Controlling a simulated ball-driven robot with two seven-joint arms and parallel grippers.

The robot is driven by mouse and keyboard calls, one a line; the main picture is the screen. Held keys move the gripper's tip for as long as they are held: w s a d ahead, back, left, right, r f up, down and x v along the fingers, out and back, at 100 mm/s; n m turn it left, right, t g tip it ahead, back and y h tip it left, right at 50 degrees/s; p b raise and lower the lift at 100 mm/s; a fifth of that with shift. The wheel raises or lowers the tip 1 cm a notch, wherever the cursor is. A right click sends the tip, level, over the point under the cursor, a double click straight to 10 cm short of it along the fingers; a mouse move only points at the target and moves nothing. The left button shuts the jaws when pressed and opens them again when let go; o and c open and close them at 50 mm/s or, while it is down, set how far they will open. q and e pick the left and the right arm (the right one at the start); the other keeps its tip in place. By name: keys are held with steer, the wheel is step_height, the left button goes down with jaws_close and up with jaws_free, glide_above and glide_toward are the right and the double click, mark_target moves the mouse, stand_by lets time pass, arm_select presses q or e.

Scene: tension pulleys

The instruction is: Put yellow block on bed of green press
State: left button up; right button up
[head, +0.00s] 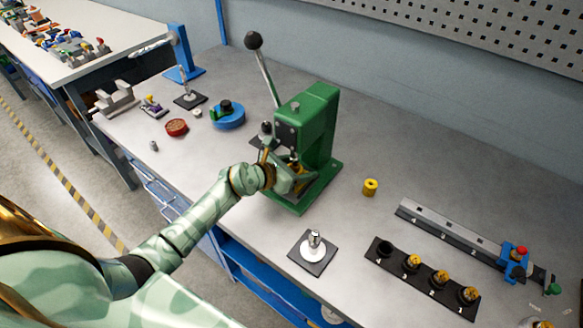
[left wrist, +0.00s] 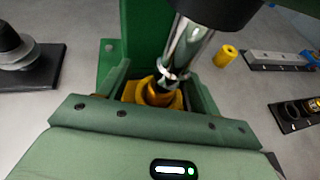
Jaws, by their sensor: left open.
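The green press (head: 312,120) stands mid-bench with its lever raised. My left gripper (head: 290,180) is at the press bed, below the ram; it also shows in the left wrist view (left wrist: 158,78). Its fingers are open, one on each side of a yellow block (left wrist: 176,101) with a round brass-coloured part on it. This block sits low at the bed under the shiny ram (left wrist: 185,48), which hides part of it. Whether the fingers touch it I cannot tell. A separate yellow cylinder (head: 370,187) stands on the bench right of the press; it shows in the left wrist view too (left wrist: 225,55). My right gripper is not seen.
A black plate with a metal post (head: 313,250) lies in front of the press. A black tray (head: 421,279) with brass parts and a grey rail (head: 445,232) lie to the right. A blue round fixture (head: 227,118) and a red disc (head: 176,127) lie left of the press.

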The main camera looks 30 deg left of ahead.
arm_select(q)
steer(key=p+v, duration=0.2)
steer(key=v, duration=1)
